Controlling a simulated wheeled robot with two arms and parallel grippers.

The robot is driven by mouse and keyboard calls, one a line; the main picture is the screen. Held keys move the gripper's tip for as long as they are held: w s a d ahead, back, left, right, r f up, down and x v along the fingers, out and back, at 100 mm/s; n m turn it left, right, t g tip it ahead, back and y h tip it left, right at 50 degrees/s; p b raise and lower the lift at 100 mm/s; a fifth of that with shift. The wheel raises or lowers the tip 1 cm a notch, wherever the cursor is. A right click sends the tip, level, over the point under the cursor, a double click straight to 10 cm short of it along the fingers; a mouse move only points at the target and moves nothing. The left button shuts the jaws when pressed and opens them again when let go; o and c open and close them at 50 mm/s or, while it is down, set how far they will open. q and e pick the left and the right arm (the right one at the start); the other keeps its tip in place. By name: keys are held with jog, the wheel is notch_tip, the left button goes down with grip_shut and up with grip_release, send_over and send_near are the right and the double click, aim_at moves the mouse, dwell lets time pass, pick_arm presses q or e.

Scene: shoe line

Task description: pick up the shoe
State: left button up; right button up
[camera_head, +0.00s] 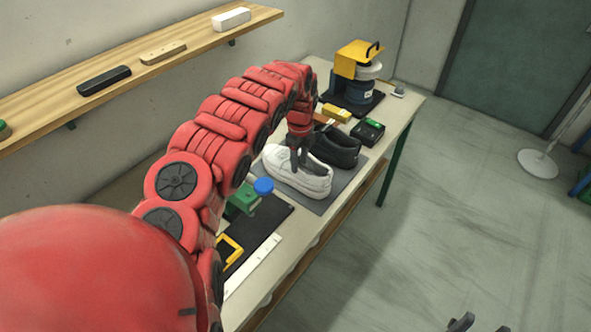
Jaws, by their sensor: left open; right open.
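A white shoe (312,184) lies on a grey mat (327,204) on the table, its toe toward the lower right. A black shoe (342,149) lies just behind it on the same mat. My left gripper (299,165) points down at the white shoe, around its opening. Its fingers are open, and part of the shoe is hidden behind them; I cannot tell whether they touch it. My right gripper (461,323) shows only as dark fingertips at the bottom edge, open, empty and away from the table.
A yellow-topped machine (358,60) stands at the table's far end. A green device with a blue knob (263,186) and a yellow frame (231,250) lie nearer. A wooden shelf (112,68) runs along the wall at left. The floor at right is mostly clear.

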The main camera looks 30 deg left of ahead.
aim_at(300, 172)
pick_arm(q)
jog(key=shift+f, duration=0.4)
jog(key=shift+f+p, duration=0.65)
jog(key=shift+p, duration=0.2)
notch_tip(300, 172, down, 3)
jog(key=shift+d+p, duration=0.1)
jog(key=shift+p, duration=0.45)
jog(key=shift+f, duration=0.4)
grip_shut()
